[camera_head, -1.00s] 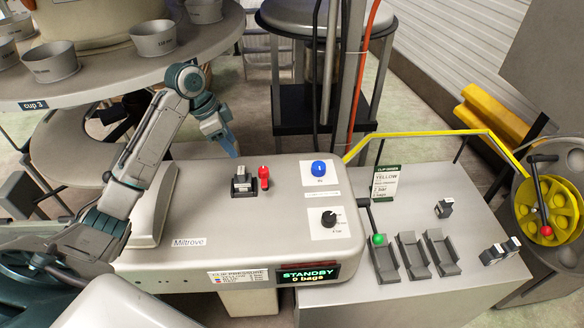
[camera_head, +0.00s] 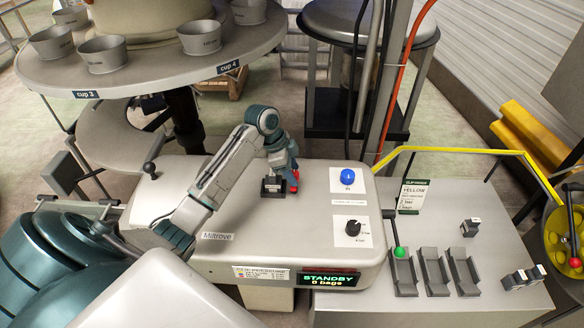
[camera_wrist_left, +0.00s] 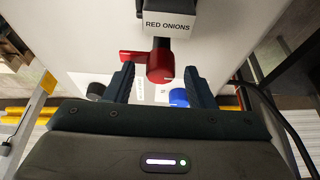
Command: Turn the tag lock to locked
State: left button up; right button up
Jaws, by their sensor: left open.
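The red tag lock (camera_head: 293,186) sits on the grey machine's top, mostly hidden behind my left gripper (camera_head: 286,168) in the head view. In the left wrist view the red lock (camera_wrist_left: 160,66) shows a round body with a lever pointing left. My left gripper (camera_wrist_left: 161,88) is open, one finger on each side of the red lock body. The lever's end reaches over the left finger's tip; I cannot tell if they touch. A tag reading RED ONIONS (camera_wrist_left: 168,24) stands in a black holder (camera_head: 272,186) beside the lock. My right gripper is not in view.
A blue button (camera_head: 347,176) and a black dial (camera_head: 352,228) are to the right on the machine. The display (camera_head: 328,280) reads STANDBY, 0 bags. A round table with cups is behind.

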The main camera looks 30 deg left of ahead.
pick_arm(q)
jog(key=shift+c, duration=0.4)
jog(key=c, duration=0.7)
jog(key=shift+c, duration=1)
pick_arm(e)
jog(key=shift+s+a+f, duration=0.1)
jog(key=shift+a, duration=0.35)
